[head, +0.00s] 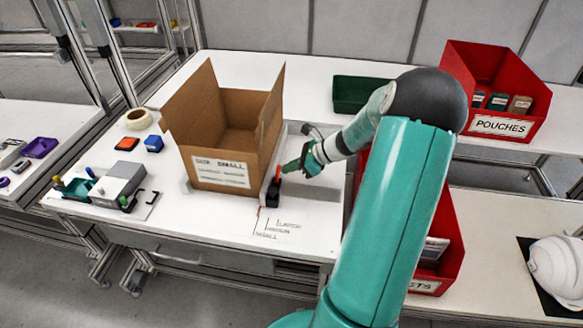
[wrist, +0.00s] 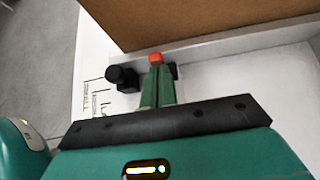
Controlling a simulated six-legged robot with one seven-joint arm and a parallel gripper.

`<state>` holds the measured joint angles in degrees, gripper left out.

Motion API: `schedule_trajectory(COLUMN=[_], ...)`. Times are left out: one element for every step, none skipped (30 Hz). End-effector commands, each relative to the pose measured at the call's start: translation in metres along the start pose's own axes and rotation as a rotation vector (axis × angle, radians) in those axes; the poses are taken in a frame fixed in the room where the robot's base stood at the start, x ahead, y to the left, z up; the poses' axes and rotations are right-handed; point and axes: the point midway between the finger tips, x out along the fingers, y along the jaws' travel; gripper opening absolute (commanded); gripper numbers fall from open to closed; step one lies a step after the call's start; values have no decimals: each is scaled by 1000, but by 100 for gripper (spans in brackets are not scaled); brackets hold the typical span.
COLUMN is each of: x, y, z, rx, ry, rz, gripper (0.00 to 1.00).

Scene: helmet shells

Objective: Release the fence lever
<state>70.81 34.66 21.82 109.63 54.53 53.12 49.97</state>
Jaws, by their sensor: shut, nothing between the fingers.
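The fence lever (head: 272,194) is a small black part with a red-orange tip, at the right front corner of the open cardboard box (head: 220,175) on the white table. In the wrist view its red tip (wrist: 155,57) shows just beyond my fingertips, with a black knob (wrist: 121,76) to the left. My gripper (head: 286,168) reaches in from the right, close to the lever. In the wrist view its green fingers (wrist: 157,88) are together and empty. I cannot tell whether they touch the lever. A pale fence rail (wrist: 205,48) runs along the box's side.
A grey device (head: 120,182) on a white plate, a tape roll (head: 138,119) and orange and blue blocks lie left of the box. A green bin (head: 358,94) stands behind. Red bins, one the pouches bin (head: 495,105), are at right. The table front is clear apart from printed markings.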

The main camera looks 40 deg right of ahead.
Motion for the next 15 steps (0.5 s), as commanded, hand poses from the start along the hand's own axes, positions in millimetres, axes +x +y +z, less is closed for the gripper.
schedule_trajectory(x=[4,5,5,5,5,4,4,4,3,2,1,0,-1,-2,-3], y=[0,0,0,0,0,0,-1,-1,-1,-1,-1,-1,-1,-1,0], z=[10,10,10,11,11,12,12,13,14,16,17,18,20,21,23], rx=[-9,-9,-9,-10,-10,-10,-10,-11,-11,-12,-12,-12,-13,-13,-14], ry=[-13,-14,-14,-15,-15,-15,-15,-15,-15,-15,-15,-16,-16,-16,-17], rz=[5,5,5,5,5,5,5,5,5,5,5,5,5,5,6], gripper=[0,0,0,0,0,0,0,0,0,0,0,0,0,0,0])
